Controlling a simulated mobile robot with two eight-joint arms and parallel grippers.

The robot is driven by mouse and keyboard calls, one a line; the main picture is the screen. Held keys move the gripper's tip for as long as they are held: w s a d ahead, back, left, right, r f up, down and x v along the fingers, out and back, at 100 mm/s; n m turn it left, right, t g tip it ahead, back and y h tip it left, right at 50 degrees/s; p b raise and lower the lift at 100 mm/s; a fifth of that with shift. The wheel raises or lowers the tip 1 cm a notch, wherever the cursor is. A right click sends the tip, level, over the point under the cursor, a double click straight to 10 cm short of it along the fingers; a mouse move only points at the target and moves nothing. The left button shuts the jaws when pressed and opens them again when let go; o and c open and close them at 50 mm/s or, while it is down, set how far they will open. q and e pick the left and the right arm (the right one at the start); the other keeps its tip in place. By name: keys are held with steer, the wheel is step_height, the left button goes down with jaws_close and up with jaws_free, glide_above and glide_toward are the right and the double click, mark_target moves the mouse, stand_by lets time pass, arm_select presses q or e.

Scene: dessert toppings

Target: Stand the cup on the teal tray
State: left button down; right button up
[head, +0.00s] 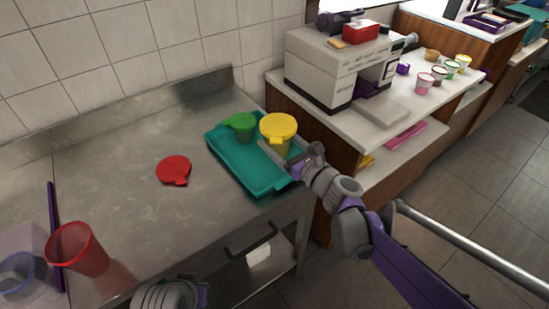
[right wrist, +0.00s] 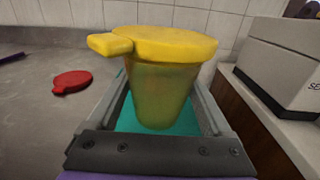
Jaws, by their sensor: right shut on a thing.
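My right gripper (head: 283,150) is shut on a yellow-lidded cup (head: 277,133). The cup is upright, over the right back part of the teal tray (head: 262,186). In the right wrist view the cup (right wrist: 158,85) is between the two fingers, with its yellow lid on top and teal tray surface behind its base. I cannot tell whether its base touches the tray. A green cup with a green lid (head: 240,123) stands on the tray to its left. The left gripper does not show; only part of my left arm shows at the bottom edge.
A red lid (head: 173,170) lies on the steel counter, left of the tray. A red cup (head: 80,252), a purple stick (head: 54,235) and a clear container (head: 22,270) are at the far left. A white machine (head: 330,72) stands on the side counter.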

steer(key=shift+f+b, duration=0.6)
steer(key=shift+f, duration=2.75)
steer(key=shift+f, duration=0.25)
steer(key=o, duration=1.1)
steer(key=shift+r, duration=0.1)
